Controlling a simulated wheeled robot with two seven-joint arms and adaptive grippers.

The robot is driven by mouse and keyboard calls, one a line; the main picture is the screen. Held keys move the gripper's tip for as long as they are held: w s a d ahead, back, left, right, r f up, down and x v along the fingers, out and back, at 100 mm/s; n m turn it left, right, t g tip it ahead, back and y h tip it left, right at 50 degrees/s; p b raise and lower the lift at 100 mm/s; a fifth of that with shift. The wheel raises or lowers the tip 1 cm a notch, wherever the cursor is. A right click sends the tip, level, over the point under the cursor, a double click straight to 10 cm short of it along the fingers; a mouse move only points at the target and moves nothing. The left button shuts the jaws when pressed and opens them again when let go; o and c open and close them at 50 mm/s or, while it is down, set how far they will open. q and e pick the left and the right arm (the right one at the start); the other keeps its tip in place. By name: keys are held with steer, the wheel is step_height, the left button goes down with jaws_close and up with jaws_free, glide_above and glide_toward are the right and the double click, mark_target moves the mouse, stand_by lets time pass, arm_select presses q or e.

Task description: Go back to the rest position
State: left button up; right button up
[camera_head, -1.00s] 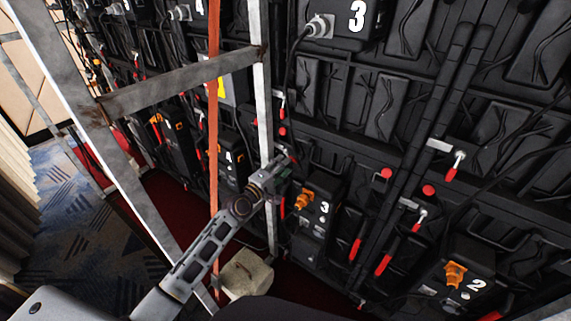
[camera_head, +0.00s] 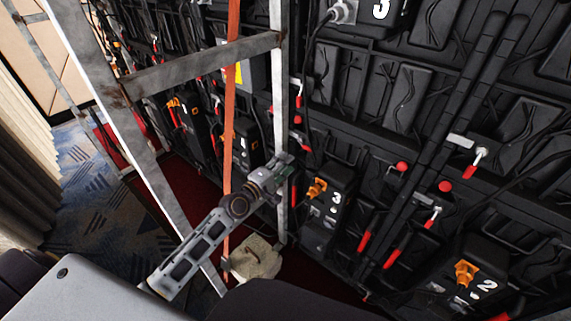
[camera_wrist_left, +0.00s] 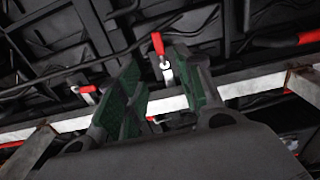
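My left gripper (camera_head: 281,168) is at the end of the grey left arm, in front of the video wall's black back (camera_head: 405,95). It is beside the upright metal post (camera_head: 280,100), left of and a little above the lower box marked 3 (camera_head: 330,205). In the left wrist view its two green-padded fingers (camera_wrist_left: 158,85) stand apart with nothing held between them. A red-handled lever (camera_wrist_left: 158,45) shows beyond the gap. My right gripper is not in view.
A metal frame (camera_head: 200,68) with an orange strap (camera_head: 231,100) stands close by my left arm. A pale block (camera_head: 256,260) sits at the post's foot. A box marked 2 (camera_head: 470,280) is lower right. Patterned carpet (camera_head: 90,200) lies open at left.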

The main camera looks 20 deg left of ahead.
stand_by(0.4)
